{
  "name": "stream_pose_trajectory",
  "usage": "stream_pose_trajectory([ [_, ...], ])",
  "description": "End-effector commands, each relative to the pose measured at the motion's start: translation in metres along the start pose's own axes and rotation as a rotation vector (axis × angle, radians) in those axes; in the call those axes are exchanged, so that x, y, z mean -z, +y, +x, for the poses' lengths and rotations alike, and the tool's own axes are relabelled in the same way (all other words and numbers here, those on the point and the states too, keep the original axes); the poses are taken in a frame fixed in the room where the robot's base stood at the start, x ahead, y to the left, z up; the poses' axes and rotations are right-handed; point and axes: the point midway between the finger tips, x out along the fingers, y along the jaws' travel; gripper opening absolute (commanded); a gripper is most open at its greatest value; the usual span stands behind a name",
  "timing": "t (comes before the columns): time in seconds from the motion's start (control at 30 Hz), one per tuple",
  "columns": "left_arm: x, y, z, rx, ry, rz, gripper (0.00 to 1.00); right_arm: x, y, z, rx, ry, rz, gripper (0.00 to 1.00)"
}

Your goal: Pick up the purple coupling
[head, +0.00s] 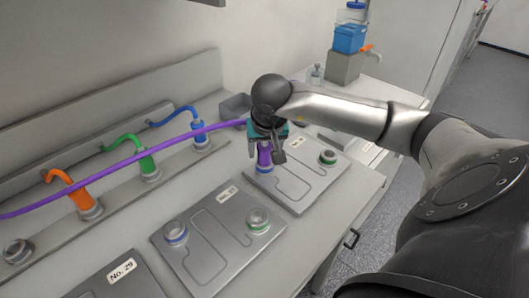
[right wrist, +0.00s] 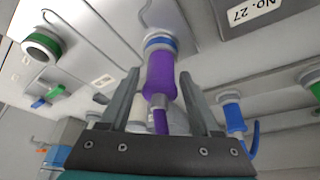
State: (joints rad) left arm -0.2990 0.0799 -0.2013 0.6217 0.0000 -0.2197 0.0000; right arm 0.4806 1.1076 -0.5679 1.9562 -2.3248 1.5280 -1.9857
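The purple coupling (head: 264,156) stands on a blue-ringed port (head: 264,169) of the far battery plate (head: 310,183). A purple hose (head: 150,152) runs from it to the left edge of the head view. My right gripper (head: 266,152) is over the coupling from above, its fingers on either side. In the right wrist view (right wrist: 160,68) the fingers are open with the purple coupling (right wrist: 160,78) between them, and gaps show on both sides. The coupling's upper end is partly hidden by the gripper in the head view. My left gripper is not in view.
Orange (head: 80,196), green (head: 148,165) and blue (head: 199,138) couplings stand on the rail at left. A nearer battery plate (head: 215,250) has two open ports. A grey bin (head: 235,106) is behind my gripper. A dispenser with a blue container (head: 350,38) stands at the back.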

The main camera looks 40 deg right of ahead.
Motion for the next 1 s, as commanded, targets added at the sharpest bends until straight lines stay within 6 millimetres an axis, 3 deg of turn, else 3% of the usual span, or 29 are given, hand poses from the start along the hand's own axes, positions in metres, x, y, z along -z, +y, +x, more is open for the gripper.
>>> stream_pose_trajectory([
  [0.07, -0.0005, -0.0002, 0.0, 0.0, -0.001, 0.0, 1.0, 0.0001, 0.0, -0.0003, 0.0, 0.0, 0.0, 0.53],
  [0.53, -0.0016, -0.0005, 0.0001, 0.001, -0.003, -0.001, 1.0, 0.0002, 0.0001, -0.0004, 0.0, 0.0, 0.0, 0.01],
  [1.0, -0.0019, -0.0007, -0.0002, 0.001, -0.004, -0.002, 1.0, 0.0014, -0.0001, -0.0022, 0.001, 0.002, 0.001, 0.0],
])
